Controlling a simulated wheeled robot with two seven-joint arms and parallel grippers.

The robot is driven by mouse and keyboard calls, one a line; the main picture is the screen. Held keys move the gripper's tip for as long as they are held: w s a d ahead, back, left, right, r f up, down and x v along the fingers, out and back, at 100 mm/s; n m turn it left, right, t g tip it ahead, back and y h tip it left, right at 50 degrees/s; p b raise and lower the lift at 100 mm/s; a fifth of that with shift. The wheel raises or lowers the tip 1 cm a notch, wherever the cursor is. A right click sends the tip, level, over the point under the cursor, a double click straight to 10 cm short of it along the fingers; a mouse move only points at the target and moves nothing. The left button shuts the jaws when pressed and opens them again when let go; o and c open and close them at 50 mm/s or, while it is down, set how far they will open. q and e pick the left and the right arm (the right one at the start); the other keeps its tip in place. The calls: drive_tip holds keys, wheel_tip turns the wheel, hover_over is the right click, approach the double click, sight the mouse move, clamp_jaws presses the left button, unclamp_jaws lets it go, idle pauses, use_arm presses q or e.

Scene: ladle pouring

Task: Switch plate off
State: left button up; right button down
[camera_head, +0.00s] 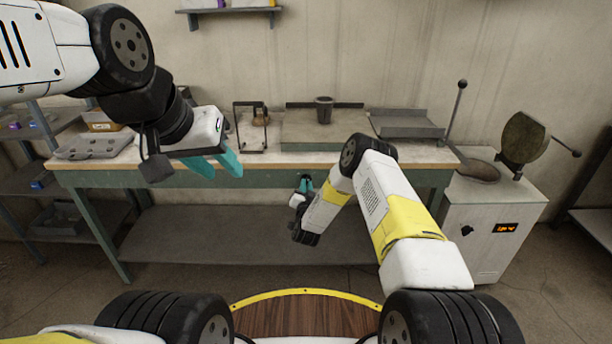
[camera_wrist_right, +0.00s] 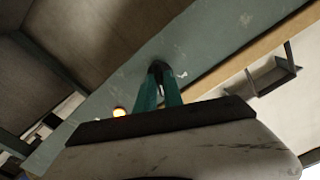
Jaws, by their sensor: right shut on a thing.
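My right gripper (camera_head: 305,184) is at the front face of the workbench (camera_head: 250,176), below the top's edge. In the right wrist view its teal fingers (camera_wrist_right: 159,90) are close together on a small dark knob (camera_wrist_right: 157,67) on the green apron; the fingers mostly hide it. A small glowing yellow-orange light (camera_wrist_right: 119,111) shows beside the fingers. The flat plate (camera_head: 300,131) lies on the bench top with a grey cup (camera_head: 324,110) standing on it. My left gripper (camera_head: 214,164) is above the bench's front left, its teal fingers apart and empty.
At the right stands a white cabinet (camera_head: 490,225) with an orange display, a dark knob and a tilting vessel (camera_head: 524,138). Shelving (camera_head: 40,165) stands at the left.

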drive_tip(key=n, duration=1.4)
idle(0.4)
drive_tip(key=c, duration=1.5)
unclamp_jaws()
drive_tip(key=shift+o, duration=0.2)
drive_tip(key=s, duration=0.8)
